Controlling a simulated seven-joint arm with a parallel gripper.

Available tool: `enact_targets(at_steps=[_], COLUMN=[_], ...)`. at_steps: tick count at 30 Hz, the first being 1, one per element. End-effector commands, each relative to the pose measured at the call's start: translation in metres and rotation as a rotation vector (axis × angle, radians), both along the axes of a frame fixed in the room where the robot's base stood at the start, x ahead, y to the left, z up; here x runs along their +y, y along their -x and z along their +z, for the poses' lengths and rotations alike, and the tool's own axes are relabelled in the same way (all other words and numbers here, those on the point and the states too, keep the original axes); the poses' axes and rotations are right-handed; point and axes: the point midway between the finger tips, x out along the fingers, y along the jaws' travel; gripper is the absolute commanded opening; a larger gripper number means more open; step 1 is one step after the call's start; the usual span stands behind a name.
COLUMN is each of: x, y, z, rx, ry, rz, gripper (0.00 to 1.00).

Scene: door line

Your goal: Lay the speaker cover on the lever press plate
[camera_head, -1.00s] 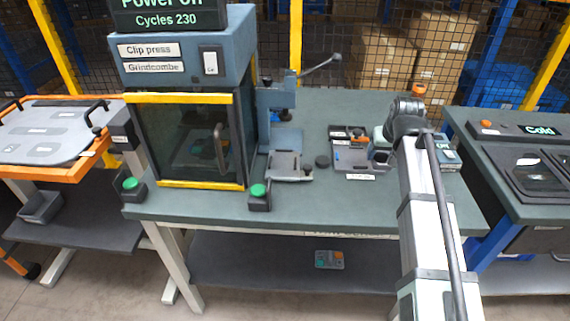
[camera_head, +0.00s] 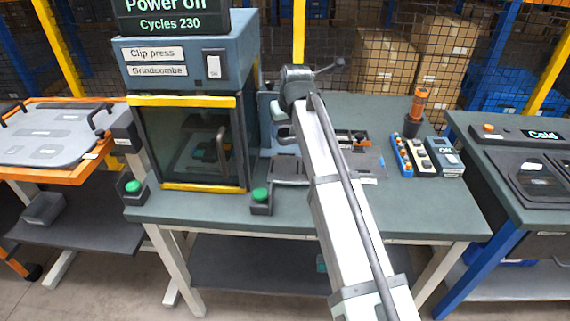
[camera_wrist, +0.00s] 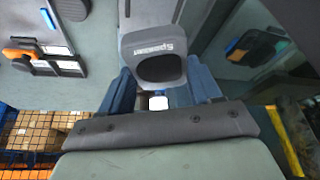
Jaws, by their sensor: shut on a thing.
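The speaker cover (camera_wrist: 155,45) is a grey piece with a "Speaker" label, upside down in the wrist view, and a dark rounded area. My gripper (camera_wrist: 160,70) has its blue fingers on either side of the cover and is shut on it. In the head view my arm's end is in front of the lever press (camera_head: 268,108), a blue stand with a dark lever handle. The lever press plate (camera_head: 290,169) is grey and lies on the bench below, partly hidden by my arm. I cannot tell the cover's height above it.
The clip press (camera_head: 190,140) stands close on the left, with a green button (camera_head: 261,197) at its front corner. A parts tray (camera_head: 368,162) lies just right of my arm. Small boxes (camera_head: 442,158) and an orange-topped tool (camera_head: 417,105) stand farther right. The front right bench is clear.

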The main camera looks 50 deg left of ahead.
Motion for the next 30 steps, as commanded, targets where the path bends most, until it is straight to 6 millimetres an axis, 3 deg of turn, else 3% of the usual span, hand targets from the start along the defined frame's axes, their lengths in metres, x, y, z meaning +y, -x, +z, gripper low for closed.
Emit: enact_targets(at_steps=[12, 24, 30], x=[0.0, 0.0, 0.001], y=[0.001, 0.001, 0.001], z=[-0.056, -0.094, -0.097], rx=[0.001, 0.0, -0.001], ry=[0.001, 0.001, -0.001], rz=[0.001, 0.001, 0.001], gripper=[0.31, 0.31, 0.31])
